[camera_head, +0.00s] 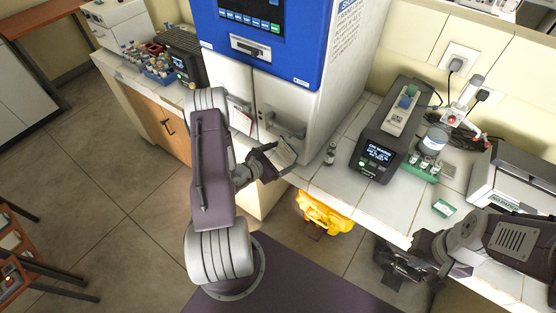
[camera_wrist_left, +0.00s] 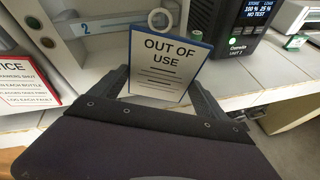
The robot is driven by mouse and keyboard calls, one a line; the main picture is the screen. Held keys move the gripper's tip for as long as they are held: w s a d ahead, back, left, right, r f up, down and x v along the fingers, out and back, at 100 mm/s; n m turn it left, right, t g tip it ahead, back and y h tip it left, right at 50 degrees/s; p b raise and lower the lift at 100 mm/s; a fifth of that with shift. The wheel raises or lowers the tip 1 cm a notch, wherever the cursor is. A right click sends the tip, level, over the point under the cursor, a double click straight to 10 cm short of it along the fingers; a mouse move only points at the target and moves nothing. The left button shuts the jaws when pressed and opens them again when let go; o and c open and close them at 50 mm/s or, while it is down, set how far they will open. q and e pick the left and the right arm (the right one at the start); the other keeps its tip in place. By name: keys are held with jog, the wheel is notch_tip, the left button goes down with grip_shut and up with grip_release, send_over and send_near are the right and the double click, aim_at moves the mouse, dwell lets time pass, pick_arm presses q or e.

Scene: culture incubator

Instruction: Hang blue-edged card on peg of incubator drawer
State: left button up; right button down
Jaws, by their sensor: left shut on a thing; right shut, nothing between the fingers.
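The blue-edged card (camera_wrist_left: 160,62), white and reading "OUT OF USE", is upright between the fingers of my left gripper (camera_wrist_left: 160,88). In the head view the card (camera_head: 286,153) shows small at my left gripper (camera_head: 268,160), in front of the incubator (camera_head: 303,101). A white ring (camera_wrist_left: 158,19) shows at the card's top edge. The drawer front marked 2 (camera_wrist_left: 100,26) is behind the card. I cannot make out a peg or whether the ring touches one. My right gripper (camera_head: 402,268) is shut and empty near the bench's front edge, far from the card.
A red-edged notice card (camera_wrist_left: 22,78) is at the incubator's left drawer. A small vial (camera_head: 330,154), a dark device with a lit screen (camera_head: 378,153) and a green-edged card (camera_head: 444,208) are on the tiled bench. A yellow object (camera_head: 325,213) is below the bench edge.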

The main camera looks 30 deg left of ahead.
pick_arm(q)
jog(key=shift+w+f, duration=0.1)
jog(key=shift+w, duration=0.9)
jog(key=shift+w+d+f+b, duration=0.1)
jog(key=shift+w+f+b, duration=0.15)
jog(key=shift+w+b, duration=0.2)
jog(key=shift+w, duration=0.15)
jog(key=o, duration=1.1)
jog(key=shift+o, duration=0.2)
jog(key=shift+w, duration=0.15)
jog(key=b, duration=0.2)
send_near(284, 152)
jog(key=x, duration=0.2)
jog(key=shift+w+f, duration=0.2)
